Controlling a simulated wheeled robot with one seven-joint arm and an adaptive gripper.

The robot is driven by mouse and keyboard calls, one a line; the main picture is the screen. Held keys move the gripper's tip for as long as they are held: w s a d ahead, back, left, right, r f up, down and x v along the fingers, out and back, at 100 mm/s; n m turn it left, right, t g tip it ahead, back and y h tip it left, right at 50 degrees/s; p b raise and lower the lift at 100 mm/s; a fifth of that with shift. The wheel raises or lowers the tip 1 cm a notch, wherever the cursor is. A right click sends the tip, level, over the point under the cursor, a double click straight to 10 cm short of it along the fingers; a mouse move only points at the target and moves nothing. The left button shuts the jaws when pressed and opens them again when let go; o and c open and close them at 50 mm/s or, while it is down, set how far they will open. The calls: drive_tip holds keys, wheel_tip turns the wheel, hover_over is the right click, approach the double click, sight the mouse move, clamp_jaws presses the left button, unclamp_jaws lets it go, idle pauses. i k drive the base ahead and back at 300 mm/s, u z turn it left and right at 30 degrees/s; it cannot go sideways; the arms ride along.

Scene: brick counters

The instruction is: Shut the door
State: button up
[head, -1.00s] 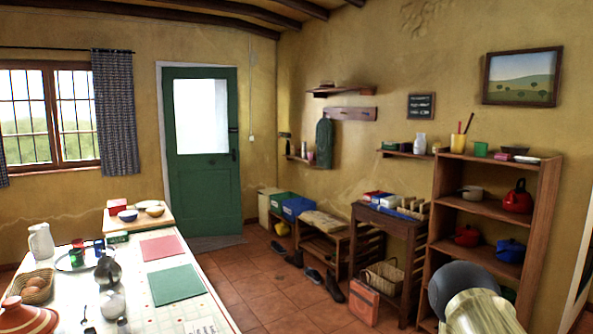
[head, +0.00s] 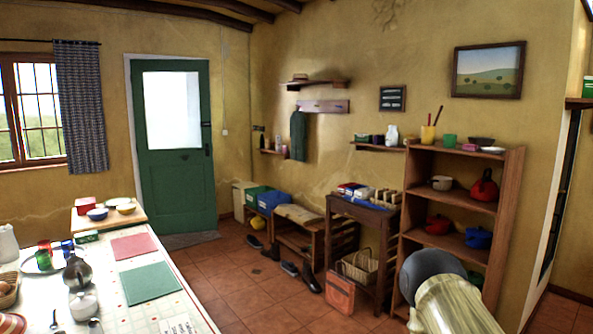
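A green door (head: 176,190) with a bright glass pane (head: 172,110) stands in the back wall, left of the middle. Its handle (head: 207,150) is on the right side. A white frame strip (head: 130,130) shows along its left edge. No clear gap shows beside the door, and I cannot tell if it is fully closed or slightly ajar. At the far right, a pale upright frame (head: 543,215) with a dark vertical strip stands by another part of the room. Part of my arm shows at the lower right; my gripper is not in view.
A long table (head: 135,308) with dishes fills the lower left. A shelf (head: 462,205) with pots, a small wooden table (head: 362,214) and a low bench (head: 300,240) line the right wall. Shoes (head: 290,268) lie on the tiles. Open floor (head: 225,270) runs between.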

sight(179, 184)
drive_tip(key=z, duration=0.3)
drive_tip(key=i, duration=4.15)
drive_tip(key=u, duration=1.8)
drive_tip(key=i, duration=2.65)
drive_tip(key=z, duration=0.95)
